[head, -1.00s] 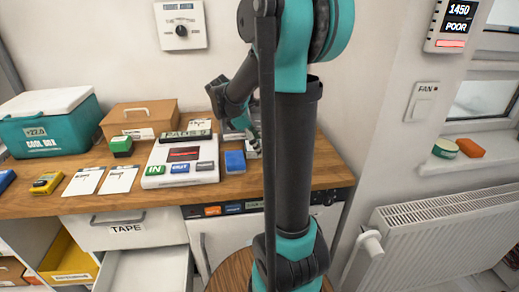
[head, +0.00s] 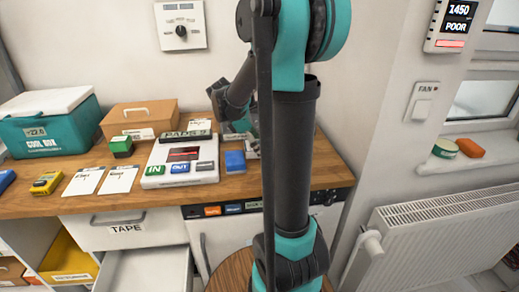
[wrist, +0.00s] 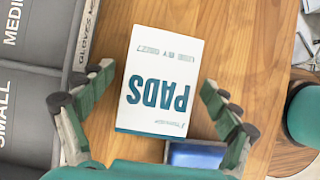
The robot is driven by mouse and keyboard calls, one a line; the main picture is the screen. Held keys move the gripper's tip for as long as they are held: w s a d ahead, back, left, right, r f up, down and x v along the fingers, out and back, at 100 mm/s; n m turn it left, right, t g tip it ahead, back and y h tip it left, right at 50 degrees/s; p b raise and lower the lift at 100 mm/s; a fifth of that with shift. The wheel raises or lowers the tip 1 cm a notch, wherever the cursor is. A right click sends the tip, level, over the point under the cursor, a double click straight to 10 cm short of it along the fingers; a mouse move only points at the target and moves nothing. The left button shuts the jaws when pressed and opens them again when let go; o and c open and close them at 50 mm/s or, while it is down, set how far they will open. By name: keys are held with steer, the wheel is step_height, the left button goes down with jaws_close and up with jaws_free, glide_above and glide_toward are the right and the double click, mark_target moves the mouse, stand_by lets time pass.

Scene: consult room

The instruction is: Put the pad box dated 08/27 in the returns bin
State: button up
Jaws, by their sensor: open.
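A white pad box (wrist: 158,82) with teal "PADS" lettering lies on the wooden counter in the wrist view, its print upside down. A small use-by line on it looks like 08/27 but is hard to read. My gripper (wrist: 158,92) is open, with one finger on each side of the box and gaps to both. In the head view my gripper (head: 240,128) is low over the back of the counter, and my arm hides part of that area. I cannot identify the returns bin; a yellow bin (head: 70,260) sits low at left, its label unreadable.
A blue block (head: 235,162) is close by, also below the box in the wrist view (wrist: 195,154). An open drawer (head: 145,270) juts out below the counter (head: 40,205). A teal cool box (head: 50,130) stands left.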

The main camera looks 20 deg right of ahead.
steer(key=c, duration=1.3)
steer(key=shift+r, duration=0.1)
steer(key=shift+c, duration=0.2)
